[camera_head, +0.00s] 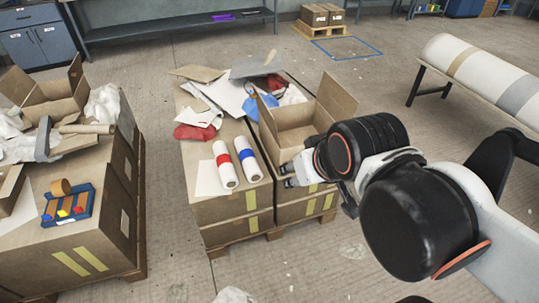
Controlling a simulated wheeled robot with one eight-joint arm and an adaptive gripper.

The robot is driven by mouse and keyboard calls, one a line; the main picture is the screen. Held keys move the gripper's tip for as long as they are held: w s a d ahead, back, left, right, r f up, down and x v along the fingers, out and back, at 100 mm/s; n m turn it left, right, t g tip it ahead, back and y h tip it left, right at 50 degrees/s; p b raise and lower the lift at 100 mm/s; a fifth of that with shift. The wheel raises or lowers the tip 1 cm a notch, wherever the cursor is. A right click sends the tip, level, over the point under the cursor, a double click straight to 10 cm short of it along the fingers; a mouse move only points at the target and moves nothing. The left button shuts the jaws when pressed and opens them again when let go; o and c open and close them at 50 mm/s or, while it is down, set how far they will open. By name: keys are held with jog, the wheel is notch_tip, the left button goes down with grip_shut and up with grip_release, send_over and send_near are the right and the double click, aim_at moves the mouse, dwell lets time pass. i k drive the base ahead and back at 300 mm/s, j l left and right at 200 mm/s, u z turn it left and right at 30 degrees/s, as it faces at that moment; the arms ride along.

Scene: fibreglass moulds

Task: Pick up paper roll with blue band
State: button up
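The paper roll with the blue band (249,161) is white and lies on top of a brown cardboard box (229,210) in the middle of the view. A similar white roll with a red band (224,164) lies just to its left, almost parallel. My gripper (288,176) is to the right of the blue-banded roll, apart from it, over the neighbouring box. Its fingers point left towards the roll and look parted, with nothing visible between them. Most of the gripper's body is hidden behind my dark wrist.
An open carton (292,118) stands behind my gripper. Papers, red cloth (195,132) and a blue item (258,106) lie behind the rolls. A loaded box (70,240) with a blue tray (68,205) stands left. Floor (165,180) is clear between the box stacks.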

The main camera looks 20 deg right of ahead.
aim_at(254, 174)
jog(key=i+j+z, duration=0.15)
jog(key=j+z, duration=0.2)
jog(key=j, duration=0.85)
jog(key=j+z, duration=0.3)
jog(key=j, duration=0.9)
jog(key=k+j+z, duration=0.1)
jog(key=j+z, duration=0.25)
jog(key=j, duration=0.85)
